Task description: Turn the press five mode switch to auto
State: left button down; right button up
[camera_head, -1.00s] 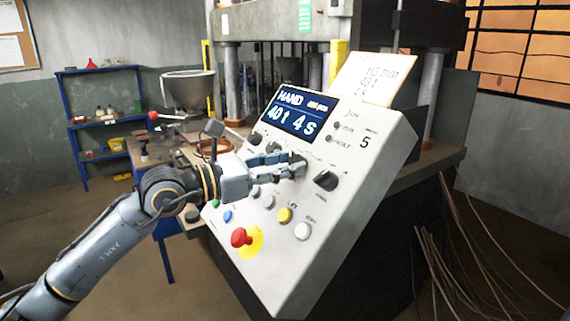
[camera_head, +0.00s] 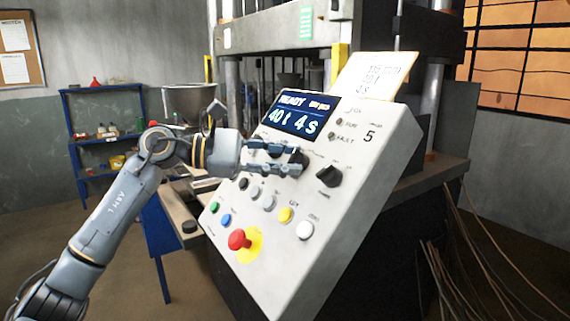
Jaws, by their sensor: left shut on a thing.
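The press five control panel (camera_head: 345,190) is a sloped, light box marked "5". Its blue display (camera_head: 296,113) reads READY, 40 t, 4 s. My left gripper (camera_head: 293,161) reaches in from the left over the upper row of switches. Its two fingers are closed on a dark rotary knob, the mode switch (camera_head: 303,160), which they largely cover. The knob's pointer direction and its labels cannot be read. A second black knob (camera_head: 329,176) stands free just right of the fingertips. My right gripper is out of view.
Below the fingers are several coloured buttons, including yellow (camera_head: 286,215) and white (camera_head: 304,230). A red emergency stop (camera_head: 239,239) sits on a yellow disc lower left. A paper card (camera_head: 375,76) stands atop the panel. Cables (camera_head: 480,250) hang at right.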

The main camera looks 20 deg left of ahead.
pick_arm(q)
jog(key=shift+w+m+g, duration=0.1)
jog(key=shift+m+g, duration=0.6)
jog(key=shift+m, duration=0.2)
jog(key=c, duration=1)
grip_release()
jog(key=shift+a, duration=0.2)
jog(key=v, duration=1.1)
jog(key=shift+a, duration=0.35)
jog(key=shift+r, duration=0.1)
